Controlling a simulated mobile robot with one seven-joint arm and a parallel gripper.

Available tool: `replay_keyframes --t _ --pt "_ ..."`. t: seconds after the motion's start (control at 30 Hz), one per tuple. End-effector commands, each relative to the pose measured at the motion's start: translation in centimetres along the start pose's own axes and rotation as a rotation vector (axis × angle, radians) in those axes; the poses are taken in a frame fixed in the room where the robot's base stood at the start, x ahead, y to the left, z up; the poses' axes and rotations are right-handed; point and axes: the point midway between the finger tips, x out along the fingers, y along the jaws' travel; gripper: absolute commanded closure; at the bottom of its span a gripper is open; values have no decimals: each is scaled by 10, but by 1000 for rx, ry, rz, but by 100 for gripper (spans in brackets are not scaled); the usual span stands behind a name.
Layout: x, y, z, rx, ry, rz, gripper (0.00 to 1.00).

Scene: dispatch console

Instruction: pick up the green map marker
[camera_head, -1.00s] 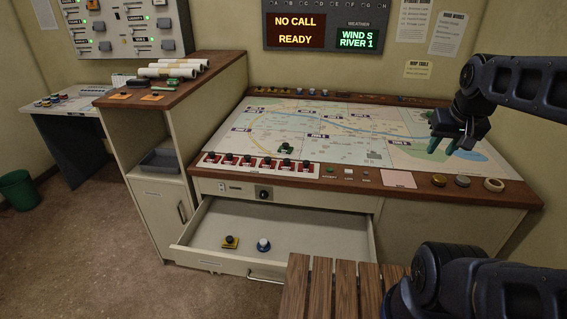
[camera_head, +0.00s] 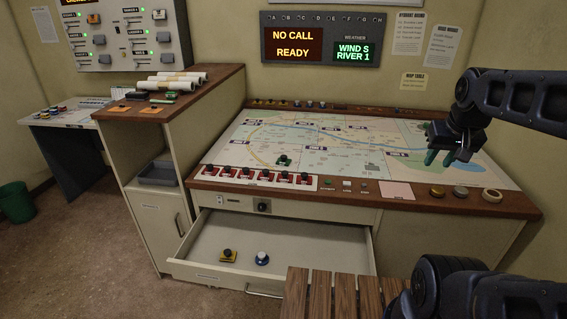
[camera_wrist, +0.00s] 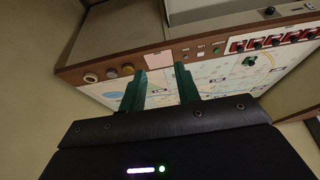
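The green map marker (camera_head: 283,160) stands on the map table (camera_head: 225,150), on the near left part of the map, just behind the row of red-based switches. It also shows in the wrist view, small, at the right (camera_wrist: 249,62). My gripper (camera_head: 440,157) is above the right part of the map, well to the right of the marker and apart from it. In the wrist view its two green fingers (camera_wrist: 161,88) are spread with a clear gap and nothing between them.
The open drawer (camera_head: 310,237) below the table holds a yellow piece (camera_head: 228,255) and a blue-and-white piece (camera_head: 262,258). A slatted wooden surface (camera_head: 345,295) is in front. A taller cabinet (camera_head: 150,215) with rolled papers (camera_head: 172,83) stands left. The space above the map is clear.

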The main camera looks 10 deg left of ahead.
Motion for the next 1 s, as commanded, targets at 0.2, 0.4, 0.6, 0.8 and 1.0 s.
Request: replay_keyframes --t 0.2,0.4,0.6,0.8,1.0 --pt "0 0 0 0 0 0 58" --pt "0 0 0 0 0 0 19" --pt "0 0 0 0 0 0 2" --pt "0 0 -2 -7 -1 0 2" --pt "-3 -7 -34 -105 -23 1 2"
